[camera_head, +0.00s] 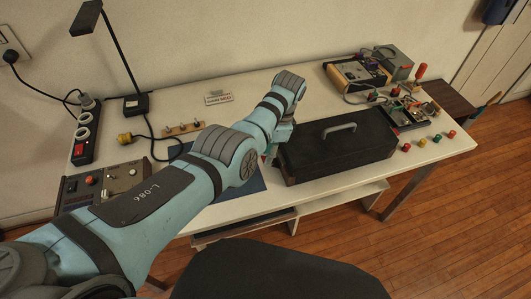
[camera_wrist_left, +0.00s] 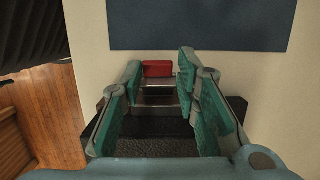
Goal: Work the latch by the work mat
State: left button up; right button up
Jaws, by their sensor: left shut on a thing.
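The black case (camera_head: 345,155) with a grey handle (camera_head: 340,128) lies closed on the table. Its dark body (camera_wrist_left: 150,146) also shows low in the left wrist view. The latch, with a red tab (camera_wrist_left: 157,69) and metal parts, shows between my left fingers. My left gripper (camera_head: 268,153) is at the case's left end; in the left wrist view the gripper (camera_wrist_left: 162,75) is shut on the latch, a finger on each side. In the head view my arm hides the latch. The blue work mat (camera_head: 250,184) lies beside the case, partly under my arm. My right gripper is not in view.
A desk lamp (camera_head: 137,103), power strip (camera_head: 83,145) and control box (camera_head: 120,180) stand on the left of the table. Electronic devices (camera_head: 357,72), a circuit board (camera_head: 405,115) and several coloured knobs (camera_head: 437,138) occupy the right. The table's front edge is close to the case.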

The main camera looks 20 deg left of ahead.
aim_at(277, 163)
pick_arm(q)
jog(key=o, duration=0.7)
jog(key=shift+s+d+f, duration=0.1)
jog(key=shift+s+d, duration=0.05)
jog(key=shift+d, duration=0.05)
jog(key=o, duration=0.4)
jog(key=shift+d, duration=0.1)
jog(key=shift+c, duration=0.2)
jog(key=shift+r, duration=0.25)
jog(key=v, duration=1.1)
jog(key=shift+r, duration=0.35)
jog(key=shift+d, duration=0.1)
